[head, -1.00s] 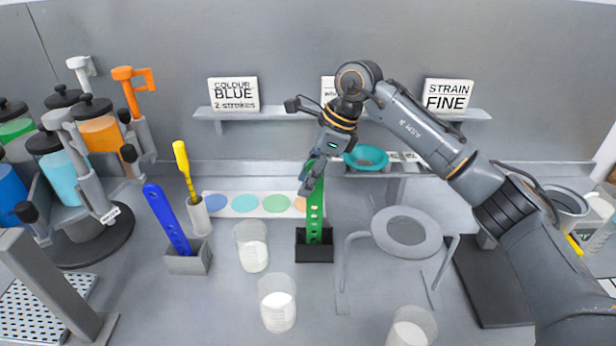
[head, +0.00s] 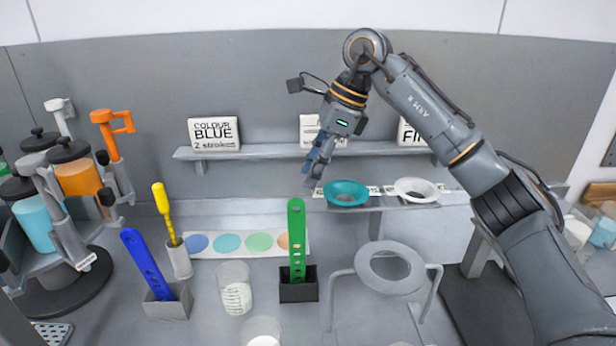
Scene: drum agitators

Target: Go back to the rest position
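My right gripper (head: 314,178) is in the head view, raised above and slightly right of the green perforated paddle (head: 297,238), apart from it. It is seen from the side and I see nothing held in it; its finger gap cannot be made out clearly. The green paddle stands upright in a black holder (head: 299,288). My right arm comes in from the lower right and arches over the bench. My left gripper is not in view.
A blue paddle (head: 146,262) and a yellow stirrer (head: 164,212) stand in holders at left. Beakers (head: 235,288) stand in front. A ring stand (head: 390,268) is right of the green paddle. A dispenser carousel (head: 70,250) is far left.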

